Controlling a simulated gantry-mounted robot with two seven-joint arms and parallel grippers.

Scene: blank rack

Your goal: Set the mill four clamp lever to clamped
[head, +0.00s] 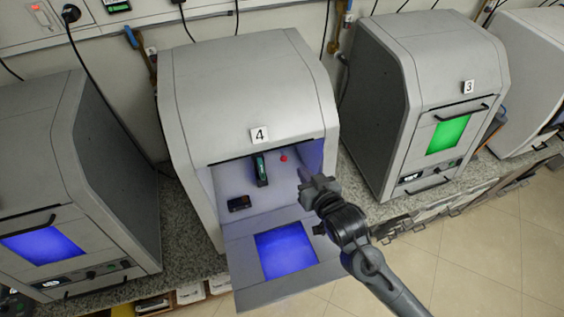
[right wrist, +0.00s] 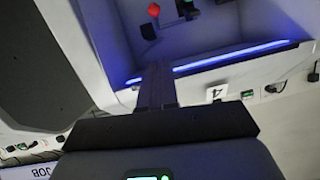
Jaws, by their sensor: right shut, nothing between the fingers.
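Mill four (head: 245,85) is the grey machine with the "4" label, in the middle of the head view, with its front door folded down. A small red knob (head: 283,158), apparently the clamp lever's end, shows inside at the back right. My right gripper (head: 305,177) is shut and empty at the right side of the opening, apart from the red knob. It also shows in the right wrist view (right wrist: 157,70). My left gripper is not in view.
Inside the mill are a dark upright spindle part (head: 261,170) and a small dark block (head: 239,203). The lowered door (head: 240,275) has a blue-lit window. Mill three (head: 440,70) stands right, and another machine (head: 75,190) stands left. Tiled floor is clear at lower right.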

